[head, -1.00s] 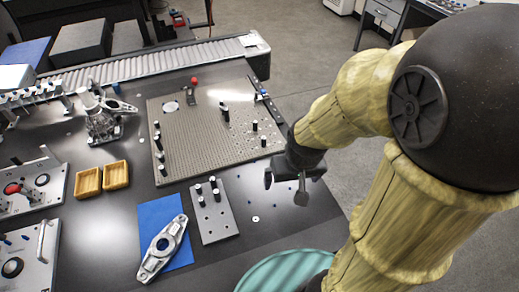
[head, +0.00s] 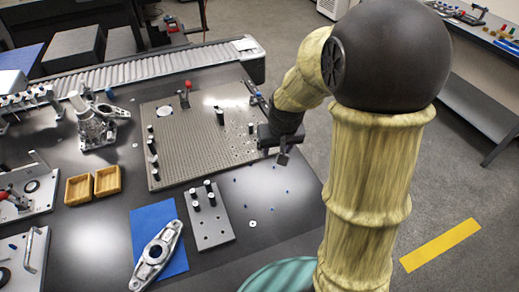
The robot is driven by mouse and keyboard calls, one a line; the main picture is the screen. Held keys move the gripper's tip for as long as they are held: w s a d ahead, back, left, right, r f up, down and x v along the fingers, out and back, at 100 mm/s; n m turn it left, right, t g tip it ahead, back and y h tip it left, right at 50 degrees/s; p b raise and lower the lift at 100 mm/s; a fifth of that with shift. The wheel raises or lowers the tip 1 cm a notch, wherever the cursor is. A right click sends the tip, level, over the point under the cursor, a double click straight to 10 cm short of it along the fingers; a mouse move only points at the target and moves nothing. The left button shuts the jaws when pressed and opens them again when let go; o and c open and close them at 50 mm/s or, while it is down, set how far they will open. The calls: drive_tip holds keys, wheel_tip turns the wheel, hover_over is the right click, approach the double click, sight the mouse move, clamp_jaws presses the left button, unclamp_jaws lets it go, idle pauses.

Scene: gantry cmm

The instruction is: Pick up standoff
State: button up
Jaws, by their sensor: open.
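Several standoffs, small dark cylinders with pale tops, stand upright in the head view. A group of them, including one standoff (head: 212,199), stands on the small grey plate (head: 212,235). Others stand on the large perforated plate (head: 190,150): a few along its left edge, such as a standoff (head: 152,146), and a taller one (head: 220,117) right of its middle. My gripper (head: 275,154) is open and appears empty. It hangs by the right edge of the perforated plate, up and right of the small grey plate. It hides part of that plate's right edge.
A blue mat (head: 172,268) bears a metal link arm (head: 157,252). Two wooden trays (head: 108,181) and a metal fixture (head: 93,130) stand to the left. A roller conveyor (head: 150,72) runs along the back. The dark table right of the small plate is mostly clear.

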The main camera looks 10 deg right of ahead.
drive_tip(key=w+f+b, duration=0.2)
drive_tip(key=w+f, duration=0.1)
drive_tip(key=w, duration=0.6)
drive_tip(key=w+f+t+b, duration=0.1)
drive_tip(key=w+f, duration=0.3)
drive_tip(key=w, duration=0.5)
drive_tip(key=shift+b, duration=0.6)
drive_tip(key=x, duration=1.1)
drive_tip(key=shift+d+f, duration=0.1)
drive_tip(key=shift+f, duration=0.05)
drive_tip(key=shift+w+f, duration=0.25)
drive_tip(key=shift+f, duration=0.15)
drive_tip(key=shift+w+x, duration=0.2)
drive_tip(key=shift+x, duration=2.4)
drive_tip(key=shift+c, duration=0.5)
